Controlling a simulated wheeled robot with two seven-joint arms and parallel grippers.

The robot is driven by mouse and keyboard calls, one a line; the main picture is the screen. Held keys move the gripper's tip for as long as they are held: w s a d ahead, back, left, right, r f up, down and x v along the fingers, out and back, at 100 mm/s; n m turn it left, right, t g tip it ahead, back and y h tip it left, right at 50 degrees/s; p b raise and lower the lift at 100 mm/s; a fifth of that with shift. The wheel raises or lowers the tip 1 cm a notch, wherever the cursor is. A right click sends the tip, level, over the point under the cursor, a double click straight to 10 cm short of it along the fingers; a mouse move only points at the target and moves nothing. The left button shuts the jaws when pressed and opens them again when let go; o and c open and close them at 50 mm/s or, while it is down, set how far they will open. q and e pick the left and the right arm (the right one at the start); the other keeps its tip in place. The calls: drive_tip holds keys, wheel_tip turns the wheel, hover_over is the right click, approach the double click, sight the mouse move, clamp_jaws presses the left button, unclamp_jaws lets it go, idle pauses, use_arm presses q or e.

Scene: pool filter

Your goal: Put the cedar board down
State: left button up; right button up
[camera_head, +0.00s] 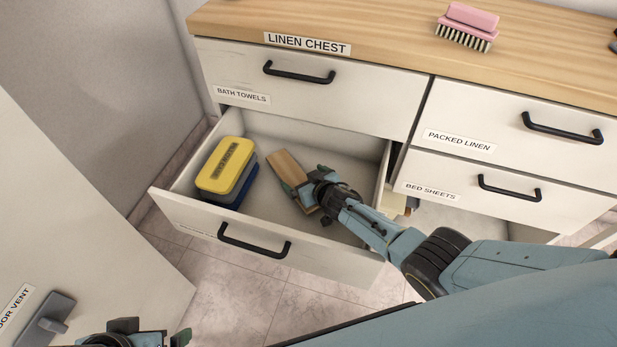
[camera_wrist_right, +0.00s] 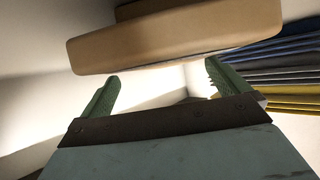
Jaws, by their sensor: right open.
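The cedar board (camera_head: 287,168) is a flat tan piece in the open lower-left drawer (camera_head: 320,262), beside a yellow and blue stack. My right gripper (camera_head: 304,193) is open and reaches down into the drawer at the board, covering part of it. In the right wrist view, the board (camera_wrist_right: 175,42) lies across the top, just beyond the tips of the open right gripper (camera_wrist_right: 162,82). Whether the fingers touch it is unclear. My left gripper (camera_head: 135,335) shows only partly at the bottom left edge; its fingers are cut off.
A yellow block-like stack (camera_head: 227,165) with blue layers below fills the drawer's left part. The drawer floor behind and right of the board is bare. A pink brush (camera_head: 468,22) lies on the wooden chest top (camera_head: 380,35). A white door (camera_head: 75,210) stands at left.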

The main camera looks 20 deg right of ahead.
drive_tip(key=shift+s+a+r, duration=0.2)
drive_tip(key=shift+s, duration=0.4)
drive_tip(key=shift+s+d+r, duration=0.15)
drive_tip(key=shift+d+r, duration=0.15)
drive_tip(key=shift+r, duration=0.35)
drive_tip(key=shift+s+a+r, duration=0.1)
drive_tip(key=shift+s+r, duration=0.35)
drive_tip(key=shift+r, duration=0.05)
drive_tip(key=shift+s+r, duration=0.2)
drive_tip(key=shift+r, duration=0.35)
drive_tip(key=shift+s+r, duration=0.35)
drive_tip(key=shift+r, duration=0.15)
